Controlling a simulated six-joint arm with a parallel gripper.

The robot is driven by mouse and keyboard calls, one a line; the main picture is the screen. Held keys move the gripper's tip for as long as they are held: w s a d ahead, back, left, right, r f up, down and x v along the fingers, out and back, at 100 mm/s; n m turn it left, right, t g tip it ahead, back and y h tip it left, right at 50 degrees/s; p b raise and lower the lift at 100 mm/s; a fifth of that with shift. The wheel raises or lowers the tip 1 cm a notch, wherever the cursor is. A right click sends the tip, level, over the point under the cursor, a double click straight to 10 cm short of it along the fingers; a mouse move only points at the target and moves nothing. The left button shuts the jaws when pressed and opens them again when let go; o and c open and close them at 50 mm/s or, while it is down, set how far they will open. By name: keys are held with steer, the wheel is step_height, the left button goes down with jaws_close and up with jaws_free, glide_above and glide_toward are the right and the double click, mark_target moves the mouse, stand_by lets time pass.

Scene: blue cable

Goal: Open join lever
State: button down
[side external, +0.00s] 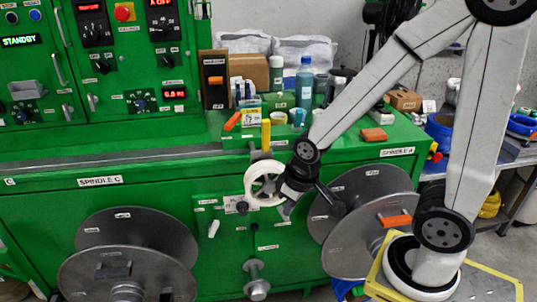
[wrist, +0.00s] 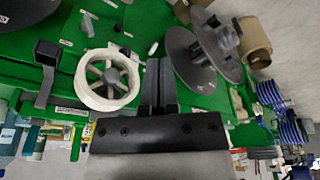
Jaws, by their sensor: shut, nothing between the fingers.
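No label that I can read marks the join lever, so I cannot tell which handle it is. Candidates on the green machine are a yellow upright handle (side external: 266,135), a small white lever (side external: 214,228) on the front panel, and a dark lever with a square knob (wrist: 47,52) in the wrist view. My gripper (side external: 286,210) is in front of the panel, just right of the white spoked wheel (side external: 250,191). In the wrist view my gripper (wrist: 158,66) has its fingers together and empty, beside the wheel and apart from the dark lever.
Large grey reels (side external: 135,240) stand at the lower left, and more grey reels (side external: 365,205) stand close to the right of my gripper. A metal spindle (side external: 256,280) juts out below. Bottles and boxes (side external: 304,85) crowd the machine's top.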

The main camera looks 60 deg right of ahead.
stand_by(0.3)
steer(key=c, duration=0.8)
jaws_free()
steer(key=o, duration=0.3)
steer(key=shift+w+d, duration=0.1)
steer(key=shift+w, duration=0.15)
steer(key=w+d+r+m+t+h, duration=0.2)
steer(key=w+d+r+m+t, duration=0.3)
steer(key=w, duration=0.5)
steer(key=w+d+r+m+t+h, duration=0.35)
steer(key=d+r+t+h, duration=0.35)
steer(key=d, duration=0.5)
steer(key=g+h, duration=0.2)
steer(key=h, duration=0.2)
glide_toward(300, 116)
steer(key=shift+m, duration=0.25)
steer(key=x, duration=0.5)
steer(key=shift+w+d, duration=0.1)
steer(key=shift+d, duration=0.1)
steer(key=shift+w+d, duration=0.1)
